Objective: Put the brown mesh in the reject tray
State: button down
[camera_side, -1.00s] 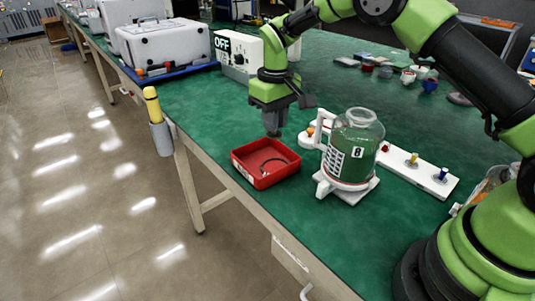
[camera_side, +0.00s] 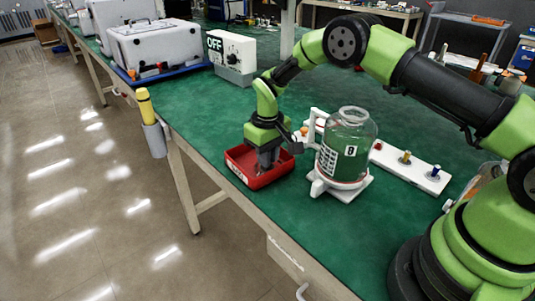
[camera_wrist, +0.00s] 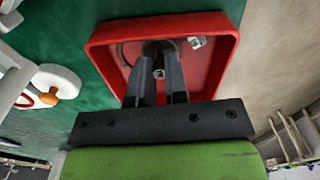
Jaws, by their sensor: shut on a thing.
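The red tray (camera_side: 237,166), the only tray near my gripper, sits on the green bench near its front edge. My gripper (camera_side: 267,160) reaches down inside it. In the wrist view, the tray (camera_wrist: 225,40) surrounds my fingertips (camera_wrist: 160,66). A small dark, brownish round piece, apparently the brown mesh (camera_wrist: 155,46), shows at the fingertips, and my gripper is shut on it. The fingers cover part of it, and I cannot tell whether it touches the tray floor. A thin dark ring and a small pale metallic piece (camera_wrist: 196,42) also lie in the tray.
A glass jar of green stuff (camera_side: 347,145) stands on a white base close to the tray's right. Behind it is a white strip with colored knobs (camera_side: 405,160). A white box marked OFF (camera_side: 232,58) stands farther back. The bench left of the tray is clear.

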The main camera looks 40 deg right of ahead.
jog(key=shift+f, duration=0.3)
jog(key=c, duration=1.1)
grip_release()
jog(key=shift+c, duration=0.2)
jog(key=shift+r, duration=0.1)
